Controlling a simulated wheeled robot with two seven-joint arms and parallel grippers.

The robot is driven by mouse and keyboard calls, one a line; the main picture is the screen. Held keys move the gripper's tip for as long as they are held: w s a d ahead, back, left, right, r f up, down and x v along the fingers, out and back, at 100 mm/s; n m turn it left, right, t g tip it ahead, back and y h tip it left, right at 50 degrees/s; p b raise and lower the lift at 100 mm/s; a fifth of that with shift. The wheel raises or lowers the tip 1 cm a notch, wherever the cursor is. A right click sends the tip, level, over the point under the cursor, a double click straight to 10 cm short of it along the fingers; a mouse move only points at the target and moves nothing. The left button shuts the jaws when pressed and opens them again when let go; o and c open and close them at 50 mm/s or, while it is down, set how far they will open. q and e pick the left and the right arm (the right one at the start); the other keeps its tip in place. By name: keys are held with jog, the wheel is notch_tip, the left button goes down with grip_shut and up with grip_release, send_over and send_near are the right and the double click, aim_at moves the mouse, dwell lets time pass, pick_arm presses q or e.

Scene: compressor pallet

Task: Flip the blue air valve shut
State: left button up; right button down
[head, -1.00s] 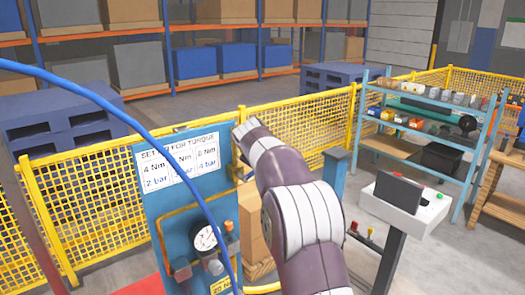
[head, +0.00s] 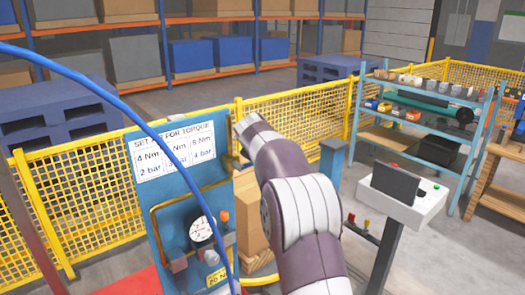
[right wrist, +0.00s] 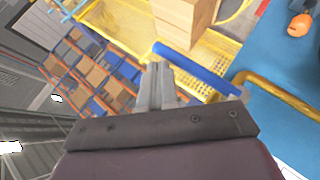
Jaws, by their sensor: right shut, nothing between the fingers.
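A blue panel (head: 195,190) stands ahead in the head view, with a torque sign (head: 175,155), a round gauge (head: 201,229) and brass piping. In the right wrist view a long blue lever (right wrist: 200,70), which looks like the air valve's handle, reaches out past the panel's edge beside the bent brass pipe (right wrist: 285,95). My right gripper (right wrist: 157,70) is shut and empty. Its fingertips are close to the lever's free end; I cannot tell whether they touch. In the head view my right arm hides the gripper and the lever. My left gripper is not in view.
A blue hose (head: 135,115) crosses the head view in front of the panel. Cardboard boxes (head: 250,205) stand behind the panel's right edge. A yellow mesh fence (head: 85,190) runs behind. A console (head: 405,200) stands at the right. An orange knob (right wrist: 299,25) shows on the panel.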

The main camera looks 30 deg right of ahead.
jog(key=r+p, duration=0.4)
jog(key=r, duration=0.1)
jog(key=shift+w+a+r, duration=0.1)
jog(key=shift+w+r, duration=0.1)
jog(key=shift+r, duration=0.1)
pick_arm(q)
jog(key=b, duration=0.1)
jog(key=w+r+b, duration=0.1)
jog(key=b, duration=0.1)
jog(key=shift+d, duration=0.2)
pick_arm(e)
jog(key=s+r, duration=0.5)
jog(key=r, duration=0.1)
jog(key=shift+d+r, duration=0.25)
jog(key=shift+d, duration=0.1)
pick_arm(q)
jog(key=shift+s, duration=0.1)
pick_arm(e)
jog(key=shift+s+r, duration=0.1)
jog(key=shift+s, duration=0.1)
